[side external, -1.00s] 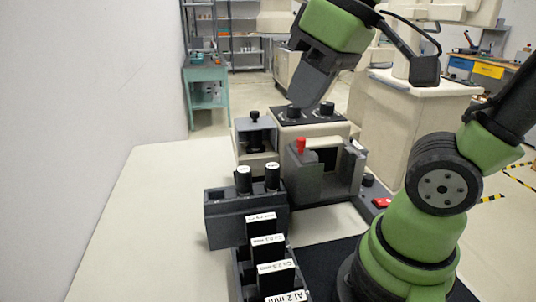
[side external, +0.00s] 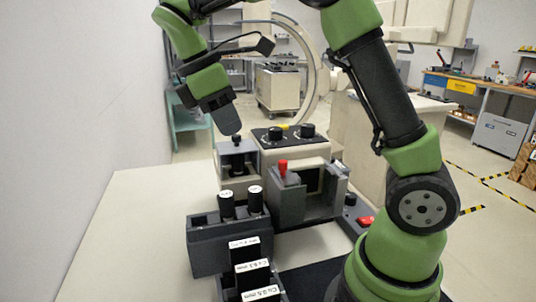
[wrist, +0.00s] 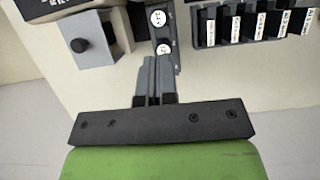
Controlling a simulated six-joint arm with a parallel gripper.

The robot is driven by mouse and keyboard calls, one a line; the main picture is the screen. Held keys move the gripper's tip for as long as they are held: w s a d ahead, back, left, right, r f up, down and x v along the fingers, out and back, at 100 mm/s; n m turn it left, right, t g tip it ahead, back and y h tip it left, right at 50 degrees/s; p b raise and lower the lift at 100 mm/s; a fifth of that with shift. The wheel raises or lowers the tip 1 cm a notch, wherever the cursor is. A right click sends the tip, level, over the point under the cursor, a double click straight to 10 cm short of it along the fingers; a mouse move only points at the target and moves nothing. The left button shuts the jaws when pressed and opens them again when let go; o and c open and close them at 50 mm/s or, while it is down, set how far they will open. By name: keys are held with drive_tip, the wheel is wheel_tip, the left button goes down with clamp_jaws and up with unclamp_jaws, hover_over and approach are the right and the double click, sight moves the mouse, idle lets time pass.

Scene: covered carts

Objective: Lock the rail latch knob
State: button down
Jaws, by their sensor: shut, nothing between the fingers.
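A small black knob (side external: 236,139) stands on top of a grey box unit (side external: 226,152) at the left of the beige machine. In the wrist view the knob (wrist: 80,45) sits on a grey plate (wrist: 92,57), left of my fingers and apart from them. A red-topped knob (side external: 283,167) stands on the grey front fixture (side external: 290,202). I cannot tell by label which is the rail latch knob. My gripper (side external: 235,130) is shut and empty; its tip overlaps the black knob's top in the side view. It also shows in the wrist view (wrist: 156,58).
The beige machine (side external: 290,150) has two black dials on top. Two white-capped black cylinders (side external: 241,202) stand in a dark holder (side external: 213,247). A rack of labelled black plates (wrist: 255,25) lies right of my fingers in the wrist view. The table's left side (side external: 125,235) is clear.

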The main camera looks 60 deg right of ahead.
sight(285, 161)
drive_tip(key=s+d+f, duration=0.1)
drive_tip(key=f, duration=0.1)
drive_tip(key=s+d+f, duration=0.1)
drive_tip(key=f, duration=0.1)
drive_tip(key=s+d+f, duration=0.2)
drive_tip(key=f, duration=0.1)
drive_tip(key=shift+s+d, duration=0.4)
drive_tip(key=shift+s+d+f, duration=0.1)
drive_tip(key=shift+s+d, duration=0.85)
